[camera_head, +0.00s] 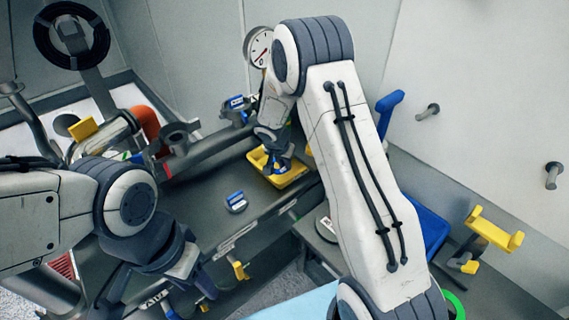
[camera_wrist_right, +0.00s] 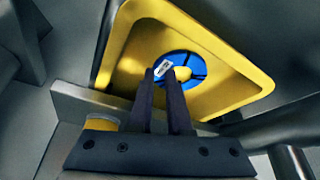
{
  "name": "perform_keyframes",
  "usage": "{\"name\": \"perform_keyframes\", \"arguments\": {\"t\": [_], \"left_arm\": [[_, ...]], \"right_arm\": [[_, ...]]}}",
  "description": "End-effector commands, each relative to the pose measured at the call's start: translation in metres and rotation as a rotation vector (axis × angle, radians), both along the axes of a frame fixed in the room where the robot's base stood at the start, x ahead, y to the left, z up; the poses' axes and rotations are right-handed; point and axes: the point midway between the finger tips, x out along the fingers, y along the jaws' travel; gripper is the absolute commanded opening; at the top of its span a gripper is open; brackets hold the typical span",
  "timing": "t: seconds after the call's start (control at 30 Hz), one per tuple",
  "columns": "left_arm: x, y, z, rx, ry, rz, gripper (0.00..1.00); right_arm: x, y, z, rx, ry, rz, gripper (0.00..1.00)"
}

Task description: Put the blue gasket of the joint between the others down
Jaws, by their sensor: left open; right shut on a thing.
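The blue gasket (camera_wrist_right: 188,62) is a ring with dark slots and a small white label. It shows in the right wrist view over the floor of a yellow tray (camera_wrist_right: 125,45). My right gripper (camera_wrist_right: 168,76) is shut on the gasket's near side. I cannot tell whether the gasket touches the tray floor. In the head view the right gripper (camera_head: 274,163) points down into the yellow tray (camera_head: 293,180), and the gasket is mostly hidden there. My left gripper (camera_head: 162,292) is open at the lower left, away from the tray, with its fingers pointing down.
A grey round part with a blue top (camera_head: 236,202) stands on the dark bench (camera_head: 262,220) in front of the tray. Another blue-topped part (camera_head: 237,108) is behind it, near a dial gauge (camera_head: 259,47). A yellow-handled glass assembly (camera_head: 100,135) is at the left.

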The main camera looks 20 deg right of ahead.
Motion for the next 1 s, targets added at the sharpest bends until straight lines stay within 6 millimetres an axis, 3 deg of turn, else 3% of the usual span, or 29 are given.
{"name": "perform_keyframes", "arguments": {"t": [0.03,0.07,0.13,0.57,1.0], "left_arm": [[0.0,0.0,-0.004,0.0,0.0,0.0,0.5],[0.0,0.0,-0.003,0.0,0.0,0.0,0.5],[0.0,0.0,-0.002,0.0,0.0,0.0,0.5],[0.0,0.0,0.003,0.0,0.0,0.0,0.5],[0.0,0.0,-0.005,0.0,0.0,0.0,0.5]], "right_arm": [[0.0,0.0,-0.003,0.0,0.0,0.0,0.0],[0.0,0.0,-0.003,0.0,0.0,-0.001,0.2],[0.0,0.0,-0.001,0.0,0.0,0.0,0.46],[0.0,0.001,0.005,-0.001,-0.001,0.0,0.46],[-0.024,0.024,0.085,0.0,-0.004,0.001,0.46]]}}
